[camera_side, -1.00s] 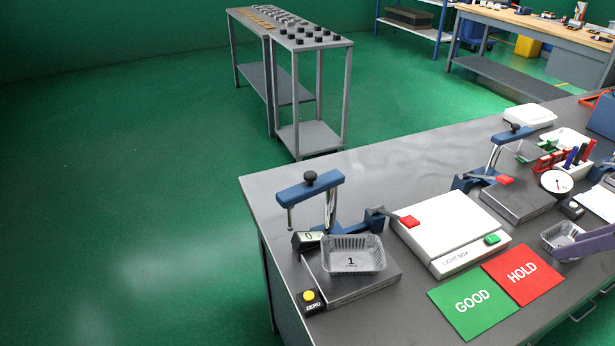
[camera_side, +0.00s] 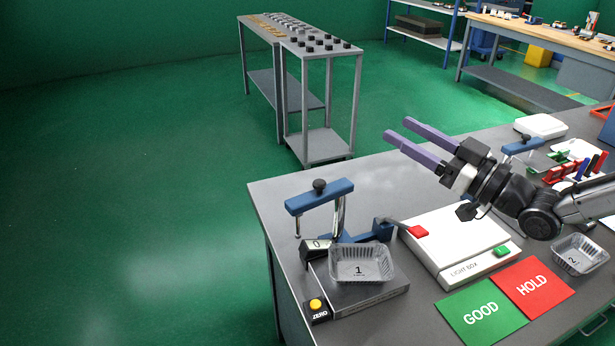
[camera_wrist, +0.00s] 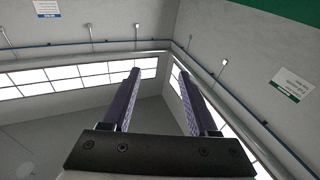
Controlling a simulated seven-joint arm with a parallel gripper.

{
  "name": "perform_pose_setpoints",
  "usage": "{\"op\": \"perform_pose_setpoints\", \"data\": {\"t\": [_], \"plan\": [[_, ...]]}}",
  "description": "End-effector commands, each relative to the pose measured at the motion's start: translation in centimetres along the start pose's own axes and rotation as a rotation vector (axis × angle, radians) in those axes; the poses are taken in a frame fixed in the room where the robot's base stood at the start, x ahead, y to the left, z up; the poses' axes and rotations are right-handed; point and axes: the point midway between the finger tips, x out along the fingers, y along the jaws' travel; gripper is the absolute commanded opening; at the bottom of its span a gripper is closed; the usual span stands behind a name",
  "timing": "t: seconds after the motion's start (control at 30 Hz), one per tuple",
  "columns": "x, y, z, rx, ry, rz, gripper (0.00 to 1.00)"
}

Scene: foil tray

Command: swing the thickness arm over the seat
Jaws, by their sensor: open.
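The thickness arm (camera_side: 318,197) is a blue bar with a black knob (camera_side: 319,186) and a thin downward probe, held on a metal post at the left of the bench. A foil tray marked 1 (camera_side: 360,264) sits on the grey seat (camera_side: 365,294) beside the gauge, to the right of the arm's bar. My gripper (camera_side: 408,134) is open and empty, raised above the bench to the right of the thickness arm and well apart from it. Its two purple fingers point up and left. In the wrist view my gripper (camera_wrist: 157,85) shows its fingers spread, with only walls and ceiling behind.
A white light box (camera_side: 455,243) with red and green buttons lies right of the gauge. GOOD (camera_side: 480,312) and HOLD (camera_side: 534,287) cards are in front. A second foil tray (camera_side: 580,254) sits at the right. A yellow ZERO button (camera_side: 316,304) is at the seat's left.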

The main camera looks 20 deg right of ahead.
Motion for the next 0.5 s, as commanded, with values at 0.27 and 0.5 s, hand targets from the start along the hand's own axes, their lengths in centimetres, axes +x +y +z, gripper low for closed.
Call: {"op": "perform_pose_setpoints", "data": {"t": [0.27, 0.5], "plan": [[-0.2, -5.9, 11.3, 0.054, -0.143, -0.135, 0.6], [1.2, -6.9, 12.0, 0.056, -0.156, -0.152, 0.6]]}}
